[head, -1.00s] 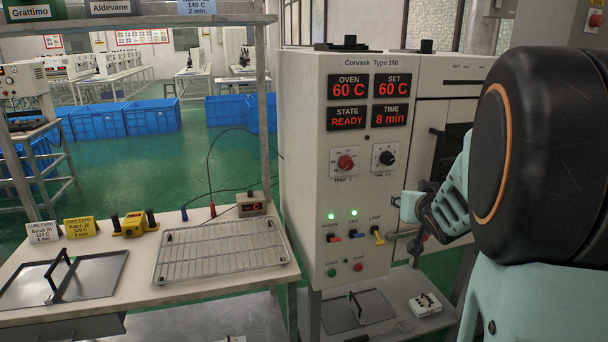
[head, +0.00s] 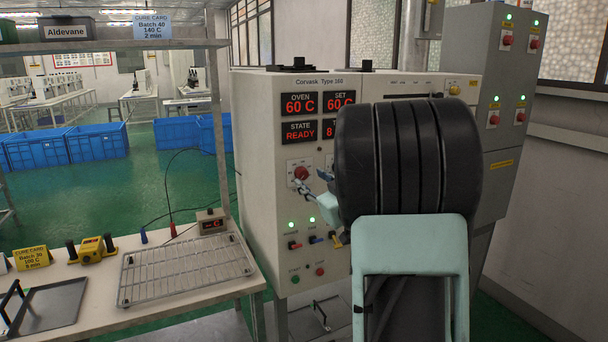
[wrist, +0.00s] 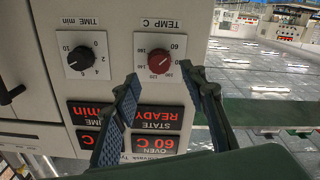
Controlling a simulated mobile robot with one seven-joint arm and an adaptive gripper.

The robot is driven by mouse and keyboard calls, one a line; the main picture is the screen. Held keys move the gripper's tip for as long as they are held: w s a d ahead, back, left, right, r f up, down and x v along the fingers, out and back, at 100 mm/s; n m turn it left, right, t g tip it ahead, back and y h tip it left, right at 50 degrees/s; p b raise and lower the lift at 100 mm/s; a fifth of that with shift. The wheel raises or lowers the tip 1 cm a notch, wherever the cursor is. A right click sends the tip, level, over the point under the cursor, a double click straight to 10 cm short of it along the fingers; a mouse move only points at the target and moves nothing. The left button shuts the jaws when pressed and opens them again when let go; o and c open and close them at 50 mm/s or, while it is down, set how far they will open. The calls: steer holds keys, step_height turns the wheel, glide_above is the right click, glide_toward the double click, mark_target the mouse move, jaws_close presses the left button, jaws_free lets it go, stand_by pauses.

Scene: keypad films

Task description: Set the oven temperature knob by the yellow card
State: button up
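The red oven temperature knob (head: 301,173) is on the oven's front panel, on a white dial plate. The wrist view shows the same knob (wrist: 159,61) upside down under TEMP C; its pointer is too small to read surely. My gripper (wrist: 159,72) is open, its fingers to either side of the knob in that view; contact cannot be told. In the head view my gripper (head: 313,181) is just in front of the knob. The yellow card (head: 31,258) stands on the bench at left, its small print hard to read. The SET display (head: 339,99) reads 60 C.
The black time knob (wrist: 80,58) is beside the temperature knob. Small switches (head: 314,240) lie lower on the panel. The OVEN display (head: 299,103) reads 60 C and STATE (head: 299,131) reads READY. A wire rack (head: 186,270) lies on the bench. My arm hides the oven's right side.

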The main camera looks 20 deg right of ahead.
mark_target(303, 174)
steer(key=w, duration=0.5)
steer(key=shift+a, duration=0.1)
jaws_close()
